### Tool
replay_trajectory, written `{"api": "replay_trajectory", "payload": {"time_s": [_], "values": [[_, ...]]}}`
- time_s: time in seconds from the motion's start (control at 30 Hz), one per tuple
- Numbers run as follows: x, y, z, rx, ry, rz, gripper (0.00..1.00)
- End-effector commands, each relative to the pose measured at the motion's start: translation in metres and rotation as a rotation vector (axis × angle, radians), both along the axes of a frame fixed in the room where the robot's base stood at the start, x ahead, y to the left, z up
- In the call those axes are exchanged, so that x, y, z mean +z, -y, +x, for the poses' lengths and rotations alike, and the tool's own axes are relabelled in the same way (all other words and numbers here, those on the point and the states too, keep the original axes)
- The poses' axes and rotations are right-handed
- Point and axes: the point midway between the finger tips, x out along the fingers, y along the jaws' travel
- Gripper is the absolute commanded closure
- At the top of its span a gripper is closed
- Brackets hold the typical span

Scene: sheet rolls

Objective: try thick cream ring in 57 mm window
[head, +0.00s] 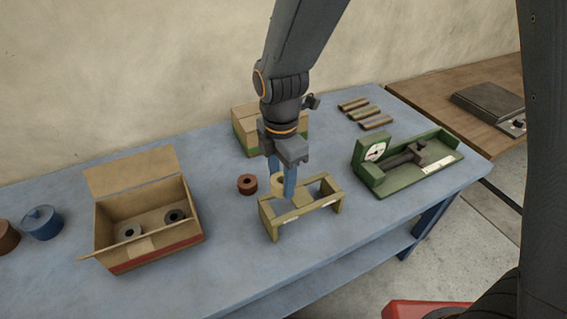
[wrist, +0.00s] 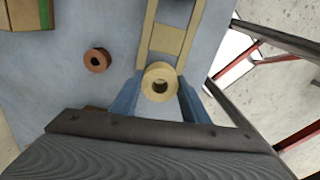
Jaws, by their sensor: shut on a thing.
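The thick cream ring (wrist: 160,84) is between the two blue fingers of my gripper (wrist: 157,105), which is shut on it. In the head view the cream ring (head: 278,184) shows partly behind a finger of my gripper (head: 285,186). The yellowish gauge frame (head: 298,213) with window openings stands on the blue table. The ring is over the left end of this frame; I cannot tell whether it is inside the left window or just above it. In the wrist view the frame (wrist: 166,40) extends beyond the ring.
A brown ring (head: 247,184) lies just left of the frame. An open cardboard box (head: 150,249) with two rolls stands further left. A green dial gauge (head: 405,165) is at the right, with several bars (head: 364,113) behind it. A closed box (head: 245,131) stands behind my gripper.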

Motion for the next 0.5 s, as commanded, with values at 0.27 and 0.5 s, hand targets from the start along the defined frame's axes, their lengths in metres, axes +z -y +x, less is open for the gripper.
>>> {"api": "replay_trajectory", "payload": {"time_s": [0.27, 0.5], "values": [[-0.012, -0.001, 0.000, 0.001, 0.000, 0.000, 0.82], [-0.032, 0.000, 0.001, 0.000, 0.000, 0.000, 0.82]]}}
